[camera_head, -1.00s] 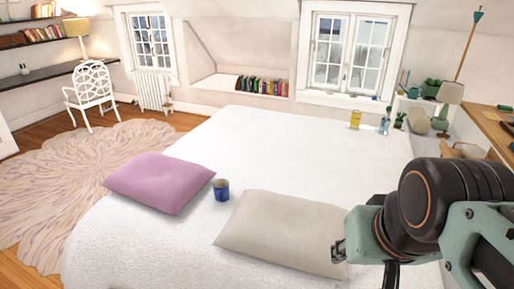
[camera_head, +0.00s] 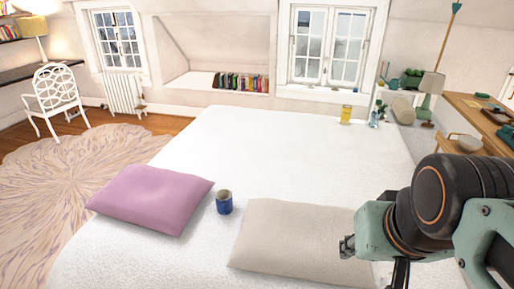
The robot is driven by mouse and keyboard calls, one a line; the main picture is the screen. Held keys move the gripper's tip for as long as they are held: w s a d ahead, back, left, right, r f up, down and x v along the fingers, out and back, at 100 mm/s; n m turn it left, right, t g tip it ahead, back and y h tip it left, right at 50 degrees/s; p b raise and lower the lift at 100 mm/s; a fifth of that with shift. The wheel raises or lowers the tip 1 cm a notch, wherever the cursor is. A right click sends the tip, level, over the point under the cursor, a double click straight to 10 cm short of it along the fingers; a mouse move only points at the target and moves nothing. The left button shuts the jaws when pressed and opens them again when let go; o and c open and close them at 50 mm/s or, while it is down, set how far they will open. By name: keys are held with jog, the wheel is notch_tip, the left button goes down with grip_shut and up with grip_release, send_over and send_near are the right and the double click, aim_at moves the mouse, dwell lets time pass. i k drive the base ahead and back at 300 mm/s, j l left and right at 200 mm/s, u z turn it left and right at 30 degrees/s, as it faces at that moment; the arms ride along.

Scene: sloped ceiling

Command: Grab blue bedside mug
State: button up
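The blue mug (camera_head: 224,203) stands upright on the white bed (camera_head: 270,150), between a pink pillow (camera_head: 150,199) on its left and a beige pillow (camera_head: 295,235) on its right. My gripper (camera_head: 347,247) shows at the lower right, in front of the beige pillow's right end. It is to the right of the mug and apart from it. Its fingers are small and partly hidden by the arm, so I cannot tell if they are open or shut.
A yellow mug-like object (camera_head: 346,114) and a small clear vase (camera_head: 374,119) are at the bed's far right corner. A wooden desk (camera_head: 470,109) stands at the right. A white chair (camera_head: 56,98) and a round rug (camera_head: 75,175) are at the left. The bed's middle is clear.

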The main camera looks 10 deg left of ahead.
aim_at(223, 198)
jog(key=i+j, duration=0.1)
jog(key=j, duration=0.5)
jog(key=i+j+z, duration=0.1)
jog(key=j, duration=0.5)
jog(key=i+j+z, duration=0.1)
jog(key=j, duration=0.45)
jog(key=i+j, duration=0.1)
jog(key=j, duration=0.55)
